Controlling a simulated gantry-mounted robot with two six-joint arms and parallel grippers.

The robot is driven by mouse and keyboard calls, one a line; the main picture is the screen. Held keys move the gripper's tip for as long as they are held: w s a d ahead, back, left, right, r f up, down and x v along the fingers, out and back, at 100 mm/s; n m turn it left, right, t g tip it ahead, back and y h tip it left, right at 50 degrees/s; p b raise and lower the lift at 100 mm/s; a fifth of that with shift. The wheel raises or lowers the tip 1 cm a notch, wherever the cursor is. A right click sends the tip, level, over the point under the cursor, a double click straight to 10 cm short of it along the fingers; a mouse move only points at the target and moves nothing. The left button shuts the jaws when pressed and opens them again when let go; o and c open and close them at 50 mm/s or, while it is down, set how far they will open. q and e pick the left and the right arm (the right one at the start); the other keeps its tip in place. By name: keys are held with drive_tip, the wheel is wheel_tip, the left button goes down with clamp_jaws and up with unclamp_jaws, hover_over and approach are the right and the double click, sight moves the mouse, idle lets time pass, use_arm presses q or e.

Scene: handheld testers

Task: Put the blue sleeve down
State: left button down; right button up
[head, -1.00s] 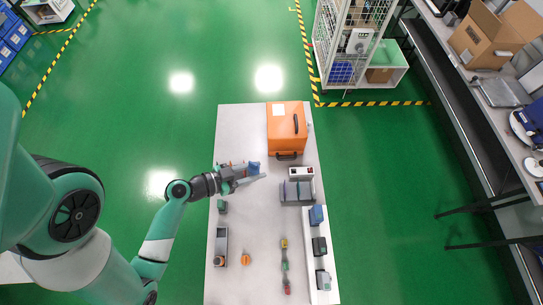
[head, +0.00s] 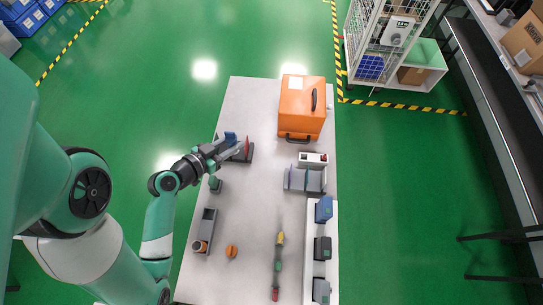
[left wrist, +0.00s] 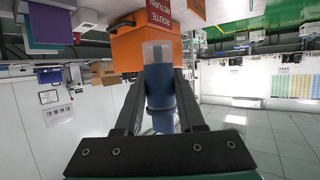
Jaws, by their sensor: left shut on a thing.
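The blue sleeve (head: 230,137) is in my left gripper (head: 236,149), near the left edge of the white table (head: 250,215). In the left wrist view the blue sleeve (left wrist: 160,98) stands between the two dark fingers, with a pale translucent end (left wrist: 157,52) beyond it. My left gripper (left wrist: 160,85) is shut on it. In the head view the gripper is beside a dark stand with a red plate (head: 247,148), and the fingers hide part of that spot. I cannot tell whether the sleeve touches anything else. My right gripper is not in view.
An orange case (head: 301,104) stands at the table's far right. A grey holder (head: 305,180) and several boxed devices, including a blue one (head: 324,209), line the right side. A grey tray (head: 205,230), an orange knob (head: 231,252) and a tester (head: 278,262) lie nearer. The table's middle is clear.

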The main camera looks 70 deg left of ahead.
use_arm(q)
drive_tip(key=shift+w+d+f+p, duration=0.1)
drive_tip(key=shift+w+f+p, duration=0.05)
drive_tip(key=shift+w+p, duration=0.3)
drive_tip(key=shift+w+d+f+p, duration=0.1)
drive_tip(key=shift+w+p, duration=0.1)
drive_tip(key=shift+p, duration=0.3)
drive_tip(key=w+f+b, duration=0.1)
drive_tip(key=w+f, duration=0.1)
drive_tip(key=w, duration=0.1)
drive_tip(key=w+d+f+b, duration=0.1)
drive_tip(key=w+f, duration=0.2)
drive_tip(key=w+f+b, duration=0.1)
drive_tip(key=w+f, duration=0.1)
drive_tip(key=w, duration=0.1)
drive_tip(key=shift+w+d+f, duration=0.25)
drive_tip(key=shift+f, duration=0.05)
drive_tip(key=shift+w, duration=0.1)
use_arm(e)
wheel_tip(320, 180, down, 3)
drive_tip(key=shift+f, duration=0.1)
